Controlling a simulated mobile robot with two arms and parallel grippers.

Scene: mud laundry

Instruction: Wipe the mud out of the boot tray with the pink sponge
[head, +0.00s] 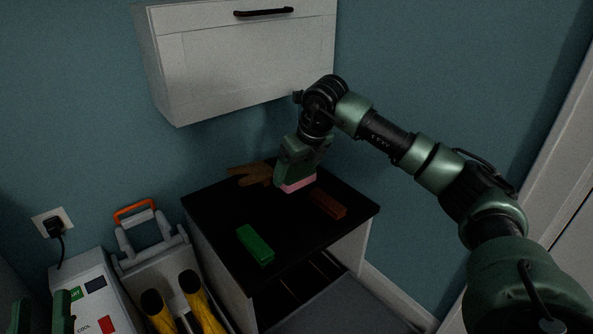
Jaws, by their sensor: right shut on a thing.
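The pink sponge (297,186) is at the black counter top, towards its back edge. My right gripper (296,175) is above it, pointing down and shut on it. The gripper hides most of the sponge, and I cannot tell whether the sponge touches the counter. My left gripper (43,316) is at the bottom left corner, its two green fingers apart with nothing seen between them. I cannot make out the boot tray or any mud for sure. A flat grey surface (345,312) lies low at the bottom, partly cut off by the frame.
The black counter (215,212) holds a green block (255,245), a brown block (328,204) and a brown glove-like thing (250,174). A white wall cabinet (245,55) hangs above. Yellow boots (205,310) and a grey caddy with an orange handle (134,208) stand left.

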